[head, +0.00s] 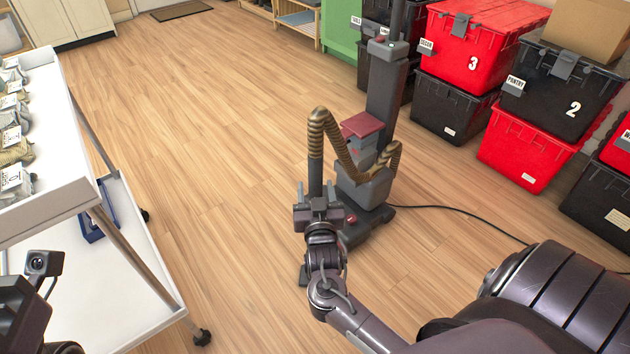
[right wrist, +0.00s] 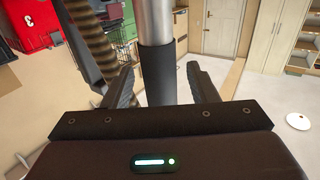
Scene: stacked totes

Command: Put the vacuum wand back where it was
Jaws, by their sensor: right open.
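The upright grey vacuum (head: 384,95) stands on the wood floor, with a dark red part on its body. The vacuum wand (head: 315,172) stands upright at its left front, apart from the tall body, with a ribbed brown hose (head: 345,155) arching from its top to the body. My right gripper (head: 318,208) is at the wand's lower visible part. In the right wrist view the wand's silver tube and black sleeve (right wrist: 157,75) stand between my right gripper's (right wrist: 160,88) spread fingers, with gaps on both sides. The wand's lower end is mostly hidden by my arm.
A white cart (head: 130,265) with several bagged items on top stands at the left. Stacked red and black totes (head: 478,45) line the right side. A black cord (head: 450,209) runs right from the vacuum. The floor between cart and vacuum is clear.

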